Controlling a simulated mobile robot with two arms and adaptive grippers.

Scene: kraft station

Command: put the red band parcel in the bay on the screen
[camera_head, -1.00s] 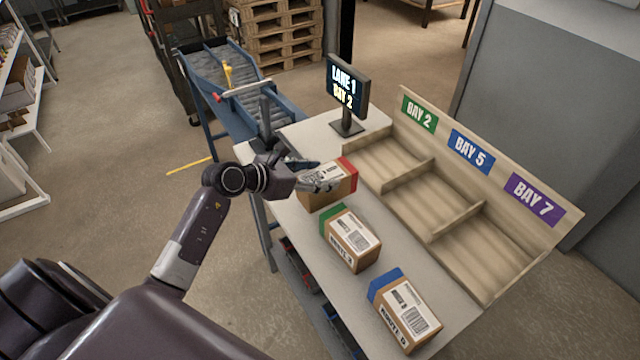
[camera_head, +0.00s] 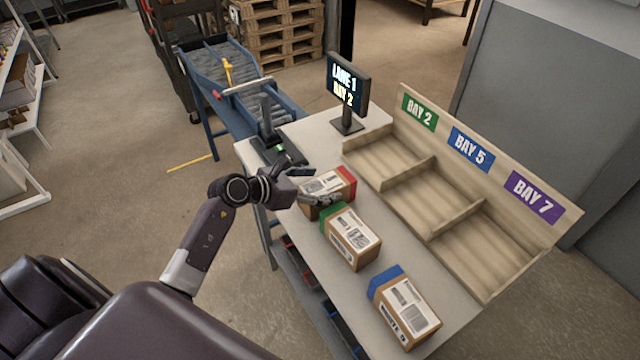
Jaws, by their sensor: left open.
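The red band parcel (camera_head: 340,183) is a brown box with a white label and a red band at its right end. It lies on the table at the far end of the parcel row. My left gripper (camera_head: 318,187) is open, with its fingers at the near left side of this parcel, overlapping it in view. I cannot tell whether they touch it. The screen (camera_head: 348,84) reads LANE 1, BAY 2. The bay 2 compartment (camera_head: 385,160) is empty, under the green BAY 2 sign (camera_head: 419,113). My right gripper is not in view.
A green band parcel (camera_head: 351,237) stands close to the red one, and a blue band parcel (camera_head: 404,308) nearer. Bays 5 (camera_head: 430,195) and 7 (camera_head: 485,250) are empty, with low dividers. A dark device (camera_head: 280,152) lies by the roller conveyor (camera_head: 225,75).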

